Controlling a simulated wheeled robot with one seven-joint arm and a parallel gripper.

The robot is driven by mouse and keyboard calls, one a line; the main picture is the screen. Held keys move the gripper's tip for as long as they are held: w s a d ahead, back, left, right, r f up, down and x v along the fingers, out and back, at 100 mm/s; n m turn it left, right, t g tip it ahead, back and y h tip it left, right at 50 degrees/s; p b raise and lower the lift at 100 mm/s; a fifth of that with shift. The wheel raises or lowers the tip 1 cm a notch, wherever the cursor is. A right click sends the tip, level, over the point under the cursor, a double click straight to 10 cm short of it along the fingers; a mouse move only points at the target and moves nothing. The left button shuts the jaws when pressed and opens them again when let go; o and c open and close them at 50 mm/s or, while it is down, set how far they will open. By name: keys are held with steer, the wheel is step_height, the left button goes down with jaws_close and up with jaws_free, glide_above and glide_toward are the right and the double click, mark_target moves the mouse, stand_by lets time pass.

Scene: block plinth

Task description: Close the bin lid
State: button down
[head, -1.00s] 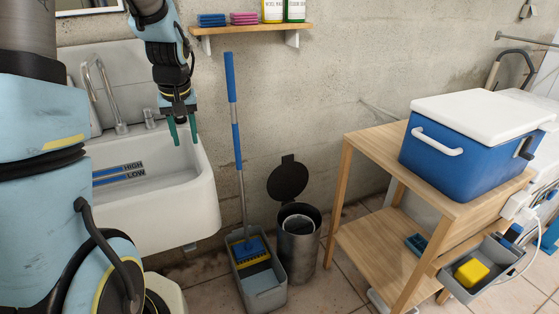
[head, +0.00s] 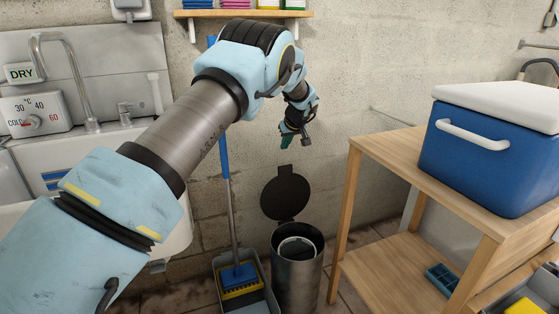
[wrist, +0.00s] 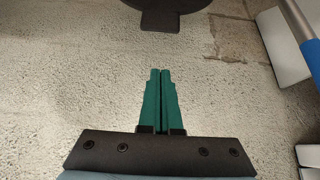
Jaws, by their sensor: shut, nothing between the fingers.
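The bin (head: 297,270) is a dark metal cylinder on the floor, with a light ring showing inside its open mouth. Its round black lid (head: 287,193) stands raised at the back of the bin, near the wall. In the wrist view, part of a dark rounded shape with a tab, which looks like the lid (wrist: 160,12), shows at the top edge. My gripper (head: 286,140) is above the lid in the head view, apart from it. In the wrist view its green fingers (wrist: 160,75) are together with nothing between them.
A mop (head: 227,190) stands in a grey bucket (head: 245,285) left of the bin. A wooden table (head: 400,150) with a blue cooler (head: 485,155) stands to the right. A sink (head: 75,150) is at the left. A shelf (head: 245,13) hangs above.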

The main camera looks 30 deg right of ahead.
steer(key=shift+w+f+p, duration=0.25)
steer(key=shift+f+p, duration=0.1)
steer(key=shift+f, duration=0.9)
steer(key=shift+w+f+p, duration=0.25)
steer(key=shift+f+p, duration=0.15)
steer(key=shift+f, duration=0.85)
steer(key=shift+w+f+p, duration=0.25)
steer(key=shift+f+p, duration=0.1)
steer(key=shift+f, duration=0.9)
steer(key=shift+s+d+f+b, duration=0.1)
steer(key=shift+b, duration=0.2)
